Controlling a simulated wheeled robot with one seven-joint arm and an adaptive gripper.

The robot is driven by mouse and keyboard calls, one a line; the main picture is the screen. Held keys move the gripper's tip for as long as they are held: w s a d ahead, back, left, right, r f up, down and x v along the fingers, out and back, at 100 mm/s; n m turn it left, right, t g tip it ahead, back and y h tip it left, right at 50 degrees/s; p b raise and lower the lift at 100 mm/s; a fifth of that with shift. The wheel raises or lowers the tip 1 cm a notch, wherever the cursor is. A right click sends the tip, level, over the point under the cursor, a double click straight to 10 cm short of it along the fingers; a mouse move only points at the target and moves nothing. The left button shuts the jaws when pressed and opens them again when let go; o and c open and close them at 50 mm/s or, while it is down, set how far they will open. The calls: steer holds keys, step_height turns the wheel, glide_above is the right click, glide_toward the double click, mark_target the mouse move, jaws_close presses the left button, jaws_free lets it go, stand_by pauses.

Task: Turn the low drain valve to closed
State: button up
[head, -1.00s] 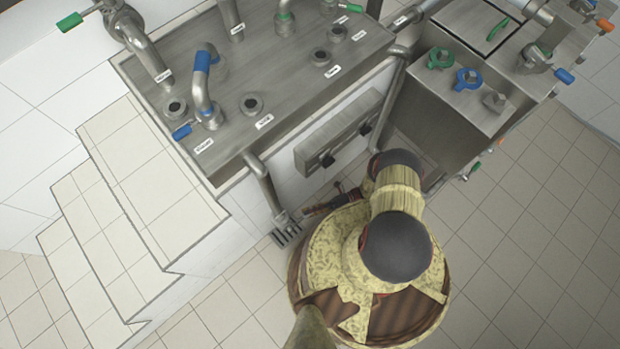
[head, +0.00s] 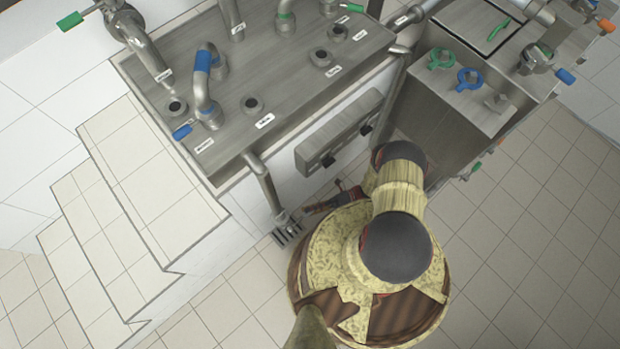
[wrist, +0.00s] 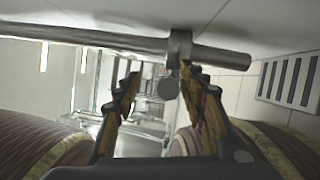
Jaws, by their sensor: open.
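A grey metal drain pipe (head: 262,185) runs down from the steel bench to a floor grate (head: 288,232) in the head view. In the wrist view the pipe (wrist: 90,37) lies across the top, with a collar (wrist: 180,46) and a short rounded metal stub (wrist: 168,88) hanging below it. I take these to be the low drain valve; its exact setting cannot be told. My gripper (wrist: 161,84) is open, with one finger on each side of the stub, and the right finger is close to the collar. Contact cannot be told.
The bench's white tiled side and a grey box with black knobs (head: 338,137) stand close behind my gripper. White tiled steps (head: 140,190) are at the left. A steel unit with green and blue valve handles (head: 470,78) is at the right. Tiled floor is clear at lower right.

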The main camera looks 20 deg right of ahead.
steer(key=shift+r, duration=3.9)
steer(key=s+d+r+p, duration=0.1)
steer(key=d+r, duration=0.4)
steer(key=d, duration=0.1)
steer(key=shift+d+r, duration=0.3)
steer(key=shift+r, duration=0.05)
steer(key=shift+s+f+b, duration=0.1)
steer(key=shift+b, duration=0.35)
steer(key=shift+c, duration=0.6)
